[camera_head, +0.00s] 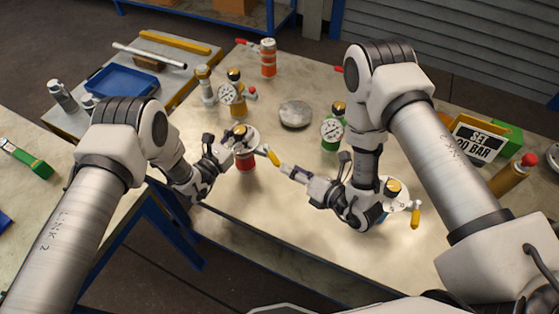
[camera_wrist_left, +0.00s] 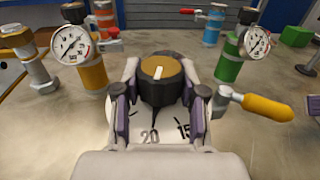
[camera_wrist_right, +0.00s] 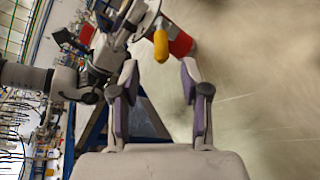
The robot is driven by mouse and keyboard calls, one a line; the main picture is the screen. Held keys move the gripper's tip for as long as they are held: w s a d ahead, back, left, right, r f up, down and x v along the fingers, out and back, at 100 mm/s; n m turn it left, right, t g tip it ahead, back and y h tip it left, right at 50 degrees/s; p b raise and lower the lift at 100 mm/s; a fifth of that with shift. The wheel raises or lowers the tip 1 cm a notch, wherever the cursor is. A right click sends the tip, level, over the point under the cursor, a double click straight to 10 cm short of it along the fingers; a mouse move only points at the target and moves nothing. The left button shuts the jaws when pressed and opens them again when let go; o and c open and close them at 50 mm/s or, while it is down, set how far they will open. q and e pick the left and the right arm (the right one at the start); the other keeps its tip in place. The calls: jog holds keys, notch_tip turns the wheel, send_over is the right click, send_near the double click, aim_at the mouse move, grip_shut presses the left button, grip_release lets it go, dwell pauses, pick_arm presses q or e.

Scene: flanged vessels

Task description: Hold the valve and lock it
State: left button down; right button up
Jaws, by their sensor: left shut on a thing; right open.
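The valve is a red vessel (camera_head: 246,164) with a pale dial disc and a dark knob with a brass top (camera_wrist_left: 160,72). A white pointer mark on the knob and the dial numbers 20 and 15 show in the left wrist view. My left gripper (camera_head: 238,142) is shut on the knob, one finger on each side. A yellow-handled lever (camera_wrist_left: 267,107) sticks out from the valve's side; it also shows in the right wrist view (camera_wrist_right: 161,46). My right gripper (camera_wrist_right: 158,78) is open and empty, a short way from the lever, its fingers pointing towards the valve.
A sign (camera_head: 478,146) reads SET and "0 BAR", its first digit partly hidden. An orange gauged vessel (camera_head: 237,106), a green gauged vessel (camera_head: 331,139) and a grey disc (camera_head: 296,114) stand behind. Another yellow-levered vessel (camera_head: 393,190) is partly behind my right arm. The front middle is clear.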

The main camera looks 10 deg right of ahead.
jog(key=v, duration=0.3)
jog(key=shift+s+d+r, duration=0.15)
jog(key=shift+s+d, duration=0.05)
jog(key=shift+s, duration=0.1)
